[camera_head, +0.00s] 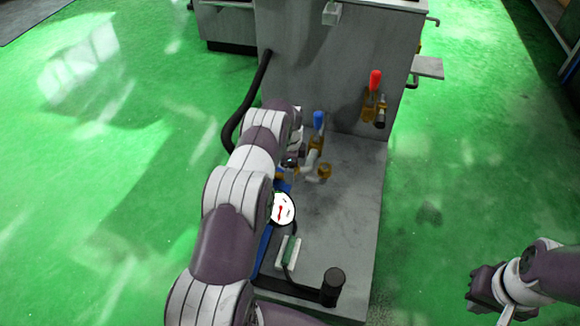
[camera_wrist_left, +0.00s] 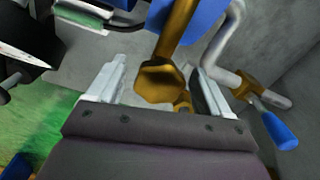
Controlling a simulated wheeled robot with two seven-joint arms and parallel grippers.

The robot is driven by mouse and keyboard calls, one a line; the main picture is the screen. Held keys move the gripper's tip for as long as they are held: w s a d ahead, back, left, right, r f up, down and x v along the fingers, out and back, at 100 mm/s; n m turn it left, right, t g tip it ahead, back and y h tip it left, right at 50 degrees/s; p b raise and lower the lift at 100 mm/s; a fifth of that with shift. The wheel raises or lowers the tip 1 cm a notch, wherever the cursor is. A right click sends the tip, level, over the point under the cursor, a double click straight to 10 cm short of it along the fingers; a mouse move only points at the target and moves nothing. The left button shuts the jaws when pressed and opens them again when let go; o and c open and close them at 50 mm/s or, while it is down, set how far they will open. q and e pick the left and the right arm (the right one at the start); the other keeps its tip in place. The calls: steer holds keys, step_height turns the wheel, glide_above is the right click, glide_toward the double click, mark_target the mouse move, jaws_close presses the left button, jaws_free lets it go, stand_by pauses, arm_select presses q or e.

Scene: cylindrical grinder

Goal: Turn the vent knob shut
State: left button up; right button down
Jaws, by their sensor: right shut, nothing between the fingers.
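The machine's pipework carries brass fittings and a blue-handled valve (camera_head: 318,121); no label shows which part is the vent knob. A brass hexagonal piece (camera_wrist_left: 160,80) sits between the fingers of my left gripper (camera_wrist_left: 160,88), which are spread open. I cannot tell whether they touch it. Another brass fitting with a blue handle (camera_wrist_left: 279,131) is right of the right finger in the left wrist view. In the head view my left arm hides most of this gripper and part of the pipework. My right gripper (camera_head: 478,287) is shut and empty, over the floor at the lower right.
A red-handled valve (camera_head: 375,80) is on the grey machine's front (camera_head: 340,50). A round gauge (camera_head: 282,209) is close beside my left arm. A black crank-like post (camera_head: 333,280) stands on the grey base plate (camera_head: 350,215). The green floor (camera_head: 470,150) at right is clear.

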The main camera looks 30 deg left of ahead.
arm_select(q)
steer(key=shift+r, duration=0.1)
step_height(320, 180, up, 12)
steer(key=p, duration=0.5)
steer(key=shift+r, duration=0.25)
